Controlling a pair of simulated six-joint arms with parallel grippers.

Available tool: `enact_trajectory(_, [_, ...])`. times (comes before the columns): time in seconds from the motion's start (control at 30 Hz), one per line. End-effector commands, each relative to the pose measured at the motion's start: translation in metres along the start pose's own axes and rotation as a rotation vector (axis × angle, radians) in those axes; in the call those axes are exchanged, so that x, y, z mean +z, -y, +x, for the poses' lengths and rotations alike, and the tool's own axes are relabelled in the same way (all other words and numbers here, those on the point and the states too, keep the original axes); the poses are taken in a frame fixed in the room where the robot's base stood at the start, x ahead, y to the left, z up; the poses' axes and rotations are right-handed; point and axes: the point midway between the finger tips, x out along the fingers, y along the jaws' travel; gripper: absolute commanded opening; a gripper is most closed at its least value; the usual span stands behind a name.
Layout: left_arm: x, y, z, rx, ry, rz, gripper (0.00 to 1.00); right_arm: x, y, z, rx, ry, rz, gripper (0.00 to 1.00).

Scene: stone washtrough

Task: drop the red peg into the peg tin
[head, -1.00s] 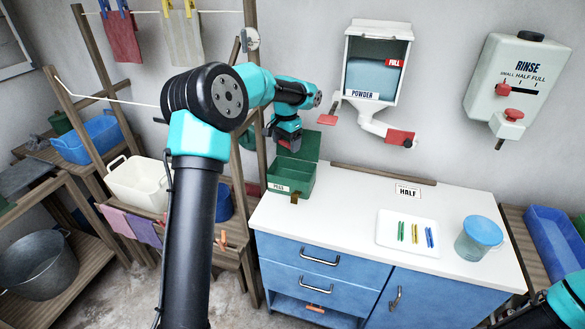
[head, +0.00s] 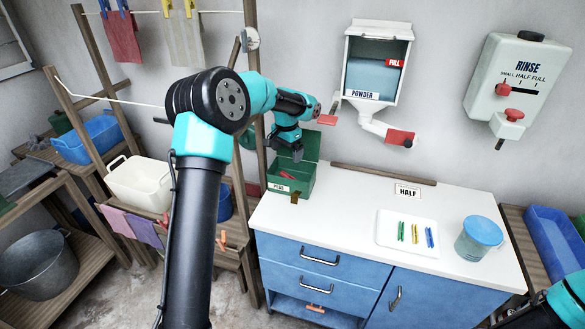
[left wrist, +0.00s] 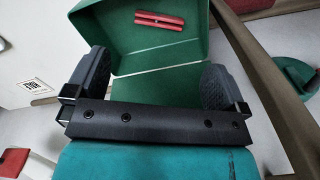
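The green peg tin (head: 306,183) with its label stands at the back left of the white counter, its lid raised. The red peg (head: 287,175) lies inside the tin. The left wrist view also shows the red peg (left wrist: 167,20) on the green inside of the tin (left wrist: 120,50). My left gripper (head: 293,156) is just above the tin, apart from the peg. In the left wrist view its fingers (left wrist: 155,78) are wide apart with nothing between them. My right gripper is out of view; only part of my right arm shows at the lower right.
A white tray (head: 386,240) with green, yellow and blue pegs lies on the counter. The middle counter is clear.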

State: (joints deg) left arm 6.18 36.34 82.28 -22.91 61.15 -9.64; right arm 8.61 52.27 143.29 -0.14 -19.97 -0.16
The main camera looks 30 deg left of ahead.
Motion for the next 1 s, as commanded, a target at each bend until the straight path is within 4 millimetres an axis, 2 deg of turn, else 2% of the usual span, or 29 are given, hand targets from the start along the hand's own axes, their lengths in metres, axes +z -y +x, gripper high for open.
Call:
enact_trajectory(0.27, [0.000, 0.000, -0.003, 0.000, -0.001, 0.000, 1.00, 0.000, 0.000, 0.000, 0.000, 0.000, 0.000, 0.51])
enact_trajectory(0.43, [-0.001, 0.000, -0.017, -0.001, -0.003, -0.001, 1.00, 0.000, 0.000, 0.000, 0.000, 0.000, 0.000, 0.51])
enact_trajectory(0.57, [-0.001, 0.000, -0.037, -0.001, -0.004, -0.001, 1.00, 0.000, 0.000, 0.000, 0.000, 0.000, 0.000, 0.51])
enact_trajectory(1.0, [-0.001, 0.000, -0.121, 0.000, -0.004, -0.001, 1.00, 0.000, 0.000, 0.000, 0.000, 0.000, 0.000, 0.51])
